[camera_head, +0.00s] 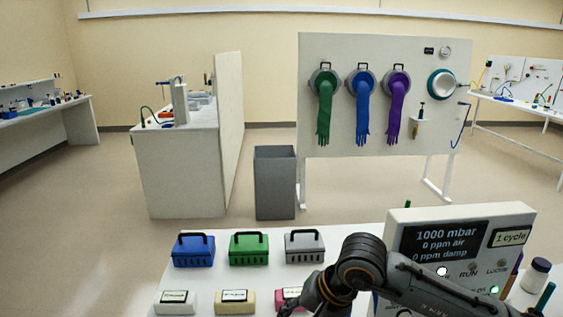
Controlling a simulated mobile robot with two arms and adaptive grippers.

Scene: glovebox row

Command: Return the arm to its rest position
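My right arm (362,262) comes in from the lower right and bends over the near white table (225,277). Its dark lower end (325,295) hangs in front of a pink block (289,297) and covers part of it. The fingers cannot be made out at the bottom edge, so I cannot tell whether this gripper is open or shut, or holds anything. My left arm and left gripper are not in view.
Blue (193,253), green (249,252) and grey (304,249) handled boxes stand in a row. White (174,302) and cream (235,301) blocks lie nearer. A display unit (460,222) stands right, partly behind my arm. A grey bin (275,190) and glove panel (340,55) stand beyond.

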